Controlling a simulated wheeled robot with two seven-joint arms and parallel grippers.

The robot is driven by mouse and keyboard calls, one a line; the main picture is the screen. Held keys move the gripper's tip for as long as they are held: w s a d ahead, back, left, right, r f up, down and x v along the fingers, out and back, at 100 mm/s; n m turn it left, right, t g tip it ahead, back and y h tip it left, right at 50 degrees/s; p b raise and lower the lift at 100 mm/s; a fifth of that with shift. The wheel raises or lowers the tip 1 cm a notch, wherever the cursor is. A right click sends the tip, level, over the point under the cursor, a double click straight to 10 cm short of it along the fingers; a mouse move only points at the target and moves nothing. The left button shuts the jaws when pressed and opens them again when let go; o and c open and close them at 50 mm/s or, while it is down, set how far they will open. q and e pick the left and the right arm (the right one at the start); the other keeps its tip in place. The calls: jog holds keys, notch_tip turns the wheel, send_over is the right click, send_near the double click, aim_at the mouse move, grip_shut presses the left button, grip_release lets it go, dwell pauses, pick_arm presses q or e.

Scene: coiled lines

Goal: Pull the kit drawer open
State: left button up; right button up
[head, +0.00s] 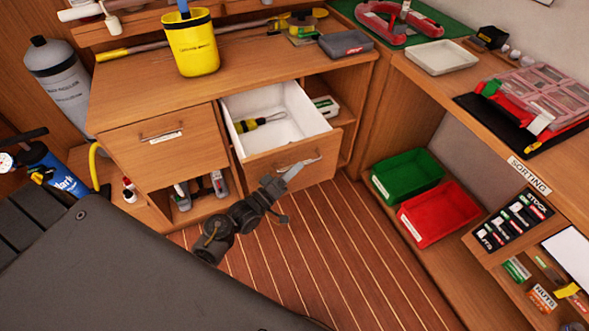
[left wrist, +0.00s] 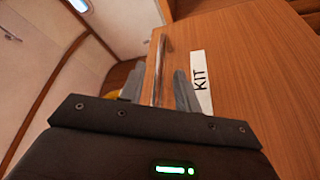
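The kit drawer stands pulled out of the wooden cabinet, its wooden front (head: 262,168) toward me and its white inside (head: 285,105) showing. A yellow-and-black handled tool (head: 260,122) lies in it. In the left wrist view, the drawer front (left wrist: 245,75) bears a white label reading KIT (left wrist: 201,82). My left gripper (head: 296,170) is at the drawer's bar handle (head: 312,160). In the left wrist view, its two grey fingers (left wrist: 160,92) stand apart, one on each side of the handle (left wrist: 159,65), with gaps showing. My right gripper is not in view.
A closed drawer (head: 185,158) is to the left. A yellow cup (head: 193,45) stands on the cabinet top. Green (head: 407,177) and red (head: 440,212) bins sit at right below the sorting bench. The striped floor (head: 330,250) before the drawer is clear.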

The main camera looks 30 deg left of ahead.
pick_arm(q)
jog(key=b+v, duration=0.1)
jog(key=v, duration=0.9)
jog(key=s+a+f+m+g+y, duration=0.1)
jog(key=s+f+m+g+y, duration=0.25)
jog(key=f, duration=0.95)
jog(key=s+a+f+m+g+y, duration=0.15)
jog(key=s+f+g, duration=0.3)
jog(key=f, duration=0.95)
jog(key=s+f+m+g, duration=0.1)
jog(key=s+f+g, duration=0.2)
jog(key=s+f, duration=0.3)
jog(key=s+d+f+m+g+y, duration=0.1)
jog(key=s+f, duration=0.5)
jog(key=s, duration=0.6)
jog(key=s+f+m+g+y, duration=0.1)
jog(key=s+f+m+g, duration=0.2)
jog(key=s, duration=0.6)
notch_tip(320, 180, down, 3)
jog(key=g, duration=0.3)
jog(key=shift+s+d, duration=0.2)
jog(key=shift+s, duration=0.1)
